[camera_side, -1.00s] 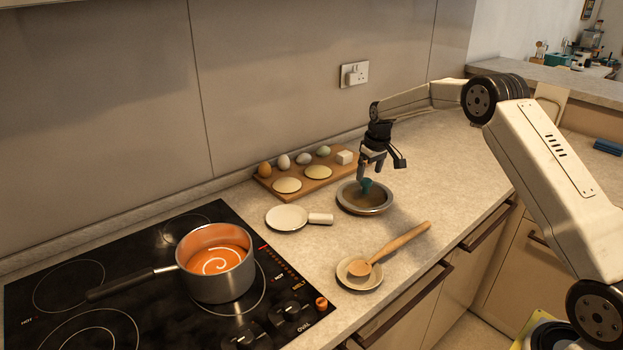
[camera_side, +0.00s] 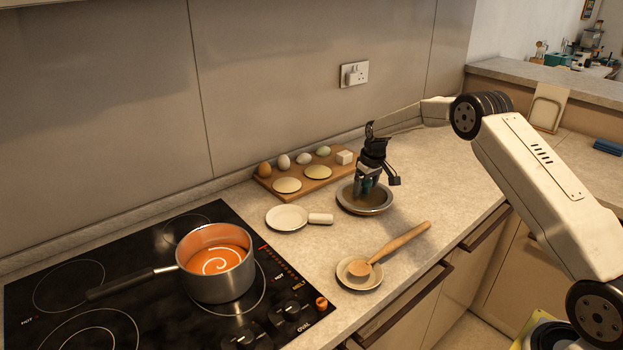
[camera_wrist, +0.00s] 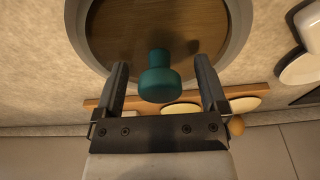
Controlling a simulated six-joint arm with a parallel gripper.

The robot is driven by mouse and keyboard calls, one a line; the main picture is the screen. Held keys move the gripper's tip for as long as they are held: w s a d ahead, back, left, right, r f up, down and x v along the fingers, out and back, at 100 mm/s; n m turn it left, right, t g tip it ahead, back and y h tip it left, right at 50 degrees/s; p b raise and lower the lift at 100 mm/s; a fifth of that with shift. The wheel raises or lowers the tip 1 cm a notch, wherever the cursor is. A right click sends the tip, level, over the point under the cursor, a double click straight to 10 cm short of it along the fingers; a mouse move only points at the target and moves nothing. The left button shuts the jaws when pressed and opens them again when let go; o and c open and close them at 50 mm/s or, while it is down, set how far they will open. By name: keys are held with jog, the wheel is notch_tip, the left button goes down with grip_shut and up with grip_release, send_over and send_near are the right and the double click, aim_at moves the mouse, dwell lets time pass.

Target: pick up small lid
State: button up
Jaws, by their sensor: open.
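The small lid (camera_side: 378,209) is round, with a grey rim, a brown wooden-looking inner face and a teal knob. It lies on the counter right of the white pan. In the wrist view its rim (camera_wrist: 243,30) fills the upper part and the teal knob (camera_wrist: 159,78) stands between my fingers. My gripper (camera_side: 364,192) is open, low over the lid, with its fingers on either side of the knob. In the wrist view my gripper (camera_wrist: 161,75) shows a gap on both sides of the knob. I cannot tell whether the fingertips touch the lid.
A wooden board (camera_side: 295,190) with eggs and flat rounds lies behind the lid. A small white pan (camera_side: 287,218) is to its left. A wooden spoon (camera_side: 400,243) rests on a small dish (camera_side: 358,283) in front. A pot of orange soup (camera_side: 217,275) stands on the black hob.

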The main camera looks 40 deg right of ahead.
grip_shut()
dwell(0.4)
jog(key=shift+r, duration=0.15)
jog(key=shift+r, duration=0.35)
notch_tip(320, 180, up, 3)
jog(key=shift+s+f, duration=0.1)
jog(key=shift+f, duration=0.05)
jog(key=s+a+r, duration=0.4)
jog(key=s+r, duration=0.5)
jog(key=s, duration=0.4)
jog(key=shift+r, duration=0.2)
jog(key=shift+s, duration=0.1)
